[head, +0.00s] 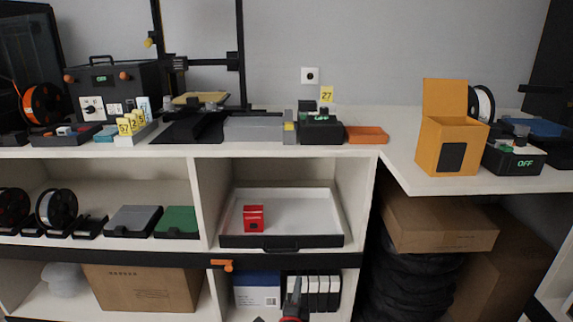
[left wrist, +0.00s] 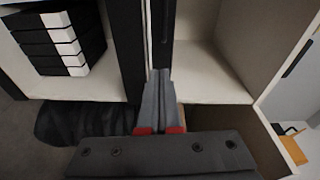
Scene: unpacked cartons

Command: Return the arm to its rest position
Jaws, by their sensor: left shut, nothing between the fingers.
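My left gripper (head: 296,284) shows at the bottom of the head view, in front of the lower shelf compartment. Its fingers are together with nothing between them. In the left wrist view the closed grey fingers (left wrist: 158,76) point toward a dark shelf edge, with red parts at their base. Whether they touch the edge I cannot tell. My right gripper is in neither view.
A white tray (head: 332,201) on the middle shelf holds a red box (head: 253,217). Black-and-white boxes (head: 319,287) stand below, close to my gripper. An orange carton (head: 451,146) stands on the right counter. A brown carton (head: 146,288) is at lower left.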

